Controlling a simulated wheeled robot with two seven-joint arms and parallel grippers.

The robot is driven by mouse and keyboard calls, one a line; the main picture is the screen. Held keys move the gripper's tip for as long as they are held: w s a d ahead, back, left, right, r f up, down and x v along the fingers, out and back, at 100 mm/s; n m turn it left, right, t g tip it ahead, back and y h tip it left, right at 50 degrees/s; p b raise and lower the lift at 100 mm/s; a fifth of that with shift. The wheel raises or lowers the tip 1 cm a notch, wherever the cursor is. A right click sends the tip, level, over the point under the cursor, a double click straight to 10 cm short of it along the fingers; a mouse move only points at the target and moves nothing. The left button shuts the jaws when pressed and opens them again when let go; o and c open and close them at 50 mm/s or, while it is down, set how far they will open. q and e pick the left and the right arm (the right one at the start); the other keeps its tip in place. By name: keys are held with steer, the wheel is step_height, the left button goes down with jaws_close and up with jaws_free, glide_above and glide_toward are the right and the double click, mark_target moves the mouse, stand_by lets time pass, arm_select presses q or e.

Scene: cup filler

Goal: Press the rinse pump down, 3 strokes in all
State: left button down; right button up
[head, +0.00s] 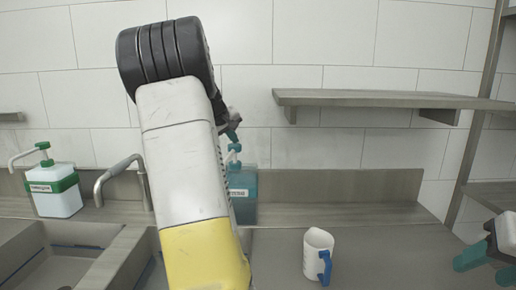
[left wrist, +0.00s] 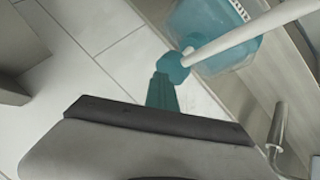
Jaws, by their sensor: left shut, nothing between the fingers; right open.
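A teal pump bottle (head: 243,212) stands at the back of the counter, partly hidden behind my left arm. Its label is too small to read. Its teal pump head (head: 234,148) shows just right of my arm. The left wrist view shows the pump head (left wrist: 171,67), its white spout (left wrist: 240,32) and the bottle (left wrist: 222,50). My left gripper (head: 233,132) is shut and empty, just above the pump head. Its teal fingertips (left wrist: 162,92) overlap the head's edge in the wrist view; I cannot tell whether they touch. My right gripper (head: 485,257) is open at the right edge.
A white pump bottle with green collar (head: 55,196) stands at the left, beside a metal faucet (head: 122,168) and sink (head: 75,268). A white jug with a blue handle (head: 316,254) stands on the counter. A shelf (head: 385,98) hangs above.

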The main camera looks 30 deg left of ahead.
arm_select(q)
steer(key=shift+f, duration=0.2)
stand_by(0.5)
steer(key=shift+f, duration=0.6)
stand_by(0.4)
steer(key=shift+r, duration=3.8)
